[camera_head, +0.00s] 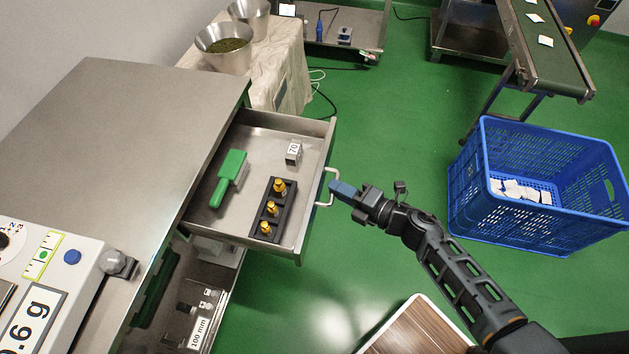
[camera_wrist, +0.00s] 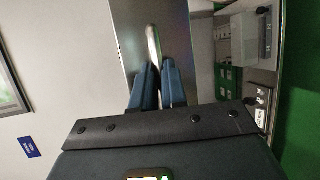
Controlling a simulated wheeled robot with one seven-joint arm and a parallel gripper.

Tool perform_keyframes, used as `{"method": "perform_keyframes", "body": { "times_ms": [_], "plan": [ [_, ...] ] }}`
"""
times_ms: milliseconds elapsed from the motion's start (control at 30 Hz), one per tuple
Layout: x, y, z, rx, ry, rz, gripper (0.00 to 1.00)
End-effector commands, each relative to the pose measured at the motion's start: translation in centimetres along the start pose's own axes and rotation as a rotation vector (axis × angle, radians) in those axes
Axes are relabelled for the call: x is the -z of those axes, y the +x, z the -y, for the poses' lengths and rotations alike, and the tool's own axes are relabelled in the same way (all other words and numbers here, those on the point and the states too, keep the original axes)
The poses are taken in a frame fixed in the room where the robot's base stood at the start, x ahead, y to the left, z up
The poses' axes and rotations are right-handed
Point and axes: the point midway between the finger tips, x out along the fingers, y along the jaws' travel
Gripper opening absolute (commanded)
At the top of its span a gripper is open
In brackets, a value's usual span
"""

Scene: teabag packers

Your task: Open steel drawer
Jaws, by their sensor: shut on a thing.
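The steel drawer (camera_head: 210,206) is pulled out from under the steel-topped cabinet (camera_head: 150,95), its inside visible in the head view. A bent metal handle (camera_head: 328,187) is on its front face. My gripper (camera_head: 334,187) is at the handle, its blue fingers shut on it. In the wrist view the blue fingers (camera_wrist: 158,85) close around the light handle bar (camera_wrist: 154,48) in front of the steel drawer front (camera_wrist: 130,35). In the drawer lie a green-handled tool (camera_head: 230,178), a small block marked 70 (camera_head: 293,152) and a black holder (camera_head: 272,212) with yellow-topped pieces.
A blue crate (camera_head: 480,205) with white packets stands on the green floor to the right. A conveyor (camera_head: 550,60) is at the back right. A wood-topped surface (camera_head: 415,330) is below my arm. Open shelves sit below the drawer. Green floor is free right of the drawer.

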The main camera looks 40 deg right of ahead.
Motion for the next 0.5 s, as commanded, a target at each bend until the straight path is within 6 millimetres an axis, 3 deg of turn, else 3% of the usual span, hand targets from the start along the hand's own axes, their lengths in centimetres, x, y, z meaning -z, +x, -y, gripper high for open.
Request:
{"method": "perform_keyframes", "body": {
  "times_ms": [200,500],
  "plan": [
    [-1.0,-2.3,0.6,0.002,-0.001,0.001,0.0],
    [-1.3,-3.1,0.7,0.001,-0.001,0.0,0.0]
  ]
}}
